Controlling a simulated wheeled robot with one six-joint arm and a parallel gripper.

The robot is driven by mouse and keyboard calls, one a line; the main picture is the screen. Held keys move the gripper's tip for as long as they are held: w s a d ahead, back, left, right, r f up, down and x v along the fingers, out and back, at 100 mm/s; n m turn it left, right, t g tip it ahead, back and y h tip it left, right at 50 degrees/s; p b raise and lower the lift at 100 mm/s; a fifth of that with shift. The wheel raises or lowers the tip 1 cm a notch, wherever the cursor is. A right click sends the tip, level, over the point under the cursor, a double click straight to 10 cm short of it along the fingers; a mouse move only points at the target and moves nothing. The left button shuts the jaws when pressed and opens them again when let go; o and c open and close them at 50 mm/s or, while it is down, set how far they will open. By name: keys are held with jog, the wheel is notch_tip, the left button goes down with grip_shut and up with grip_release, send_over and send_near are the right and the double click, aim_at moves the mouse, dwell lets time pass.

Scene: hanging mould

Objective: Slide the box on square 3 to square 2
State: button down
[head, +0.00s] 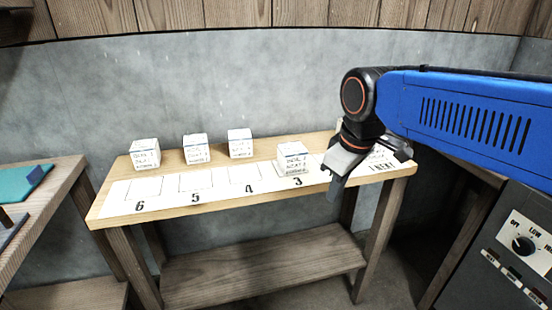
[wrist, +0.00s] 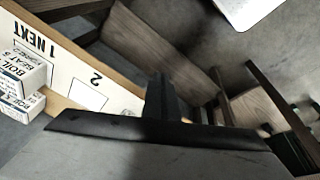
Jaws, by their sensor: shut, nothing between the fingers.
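The box on square 3 (head: 292,158) is small and white with a blue stripe and printed lines. It stands upright behind the number 3 in the head view. My gripper (head: 337,190) is just right of it, pointing down, shut and empty, with a gap between them. It hides most of square 2 in the head view. In the wrist view square 2 (wrist: 88,95) is a bare black outline beside its number. My gripper (wrist: 160,95) fills the lower middle there. The box on square 3 cannot be made out in that view.
The white strip (head: 165,200) lies on the wooden table. Boxes stand behind squares 6 (head: 145,153), 5 (head: 196,148) and 4 (head: 240,143). Two boxes, upper (wrist: 25,70) and lower (wrist: 20,103), show near "1 NEXT". A control panel (head: 520,245) is at the right.

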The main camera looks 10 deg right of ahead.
jog(key=w+a+r+n+g, duration=0.2)
jog(key=w+a+r+n, duration=0.2)
jog(key=w+a+n, duration=0.4)
jog(key=w+a+r+n+g, duration=0.1)
jog(key=w+a+r+n, duration=0.45)
jog(key=w, duration=0.45)
jog(key=shift+m, duration=0.45)
notch_tip(320, 180, down, 11)
jog(key=shift+a+r, duration=0.1)
jog(key=shift+r, duration=0.05)
jog(key=shift+w+d+r, duration=0.15)
jog(key=shift+d, duration=1.05)
jog(key=shift+w+d, duration=0.1)
jog(key=shift+d, duration=0.65)
jog(key=shift+d, duration=0.1)
jog(key=d, duration=0.4)
jog(key=w+d, duration=0.1)
jog(key=d, duration=0.8)
jog(key=shift+w+d, duration=0.15)
jog(key=shift+w, duration=0.1)
